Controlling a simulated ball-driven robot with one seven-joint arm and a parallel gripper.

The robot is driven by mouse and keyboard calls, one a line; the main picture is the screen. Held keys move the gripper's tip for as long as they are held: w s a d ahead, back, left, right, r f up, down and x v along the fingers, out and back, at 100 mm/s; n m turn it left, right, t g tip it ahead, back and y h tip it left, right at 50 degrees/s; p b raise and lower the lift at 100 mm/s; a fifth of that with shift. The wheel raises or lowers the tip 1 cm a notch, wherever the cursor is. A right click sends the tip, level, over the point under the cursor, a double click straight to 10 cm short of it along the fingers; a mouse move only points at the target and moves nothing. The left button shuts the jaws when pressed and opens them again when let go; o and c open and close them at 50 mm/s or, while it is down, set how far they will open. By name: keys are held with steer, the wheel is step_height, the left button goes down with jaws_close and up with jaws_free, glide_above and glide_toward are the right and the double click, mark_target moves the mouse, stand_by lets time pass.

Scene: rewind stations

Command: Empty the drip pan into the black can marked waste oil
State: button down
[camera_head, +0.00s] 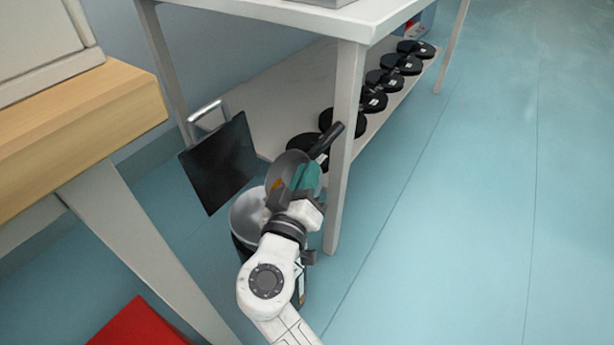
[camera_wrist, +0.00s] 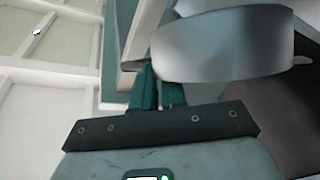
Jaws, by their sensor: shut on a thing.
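The drip pan (camera_head: 283,165) is a round grey metal pan with a dark handle (camera_head: 328,141). My gripper (camera_head: 306,178), with teal fingers, is shut on it and holds it tilted over the can's far right rim. The black can (camera_head: 302,285) has a bare metal inside (camera_head: 247,212); my arm covers much of it, and its marking cannot be read. Its square black lid (camera_head: 220,162) stands open behind the mouth. A small orange-brown patch shows at the pan's lower edge. In the wrist view, the pan's curved side (camera_wrist: 222,45) is beyond my fingers (camera_wrist: 160,92).
A white table (camera_head: 346,130) has its leg close to the right of the pan. Its low shelf (camera_head: 265,95) holds several black discs (camera_head: 374,101). A wooden-topped bench (camera_head: 80,125) is at left, with a red thing (camera_head: 138,325) below. The blue floor at right is clear.

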steer(key=shift+a, duration=0.1)
steer(key=shift+s+a+r+n+t, duration=0.1)
steer(key=shift+a+r+n+t, duration=0.1)
steer(key=shift+n+t, duration=0.15)
steer(key=shift+s+a+r+n+t, duration=0.1)
steer(key=shift+a+n+t, duration=0.15)
steer(key=shift+n, duration=0.1)
stand_by(0.9)
steer(key=shift+s+a+r, duration=0.1)
steer(key=shift+a, duration=0.05)
steer(key=shift+s+a+r+n+t, duration=0.1)
steer(key=shift+a+n+t, duration=0.15)
steer(key=shift+n+t, duration=0.2)
stand_by(1.0)
